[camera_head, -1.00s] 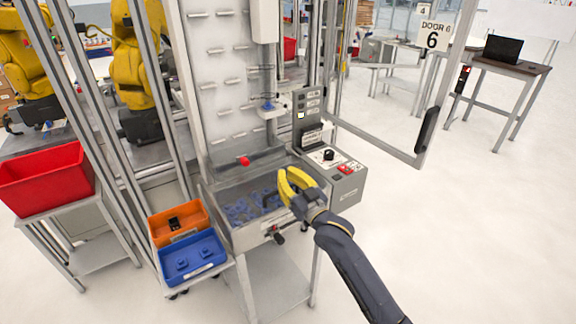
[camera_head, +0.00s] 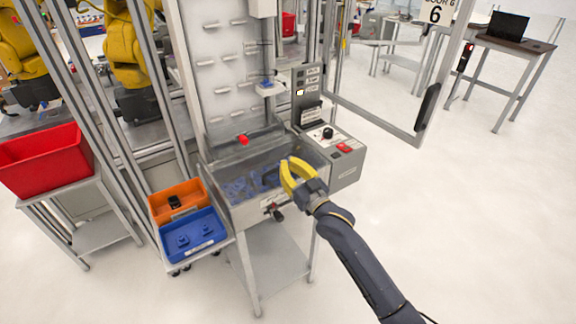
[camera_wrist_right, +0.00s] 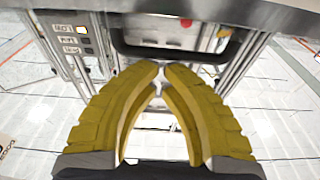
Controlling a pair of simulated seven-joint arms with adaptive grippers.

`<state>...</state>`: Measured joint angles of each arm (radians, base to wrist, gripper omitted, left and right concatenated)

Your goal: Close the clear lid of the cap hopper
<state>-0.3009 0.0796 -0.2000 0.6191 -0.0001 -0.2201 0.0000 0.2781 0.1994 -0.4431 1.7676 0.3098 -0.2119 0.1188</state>
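The cap hopper (camera_head: 236,213) is a grey metal box with blue caps (camera_head: 240,188) inside, at the centre of the head view. Its clear lid is hard to make out, and I cannot tell its exact angle. A dark handle (camera_wrist_right: 172,52) spans the top of the right wrist view, just beyond my fingertips. My right gripper (camera_head: 286,162) is over the right part of the hopper. Its yellow fingers also show in the wrist view (camera_wrist_right: 163,70), with their tips together and no object visible between them. My left gripper is not in view.
A control box (camera_head: 340,160) with a black knob and red button adjoins the hopper on the right. An orange bin (camera_head: 158,207) and blue bin (camera_head: 206,247) stand at left. An open framed door (camera_head: 375,122) is at the right.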

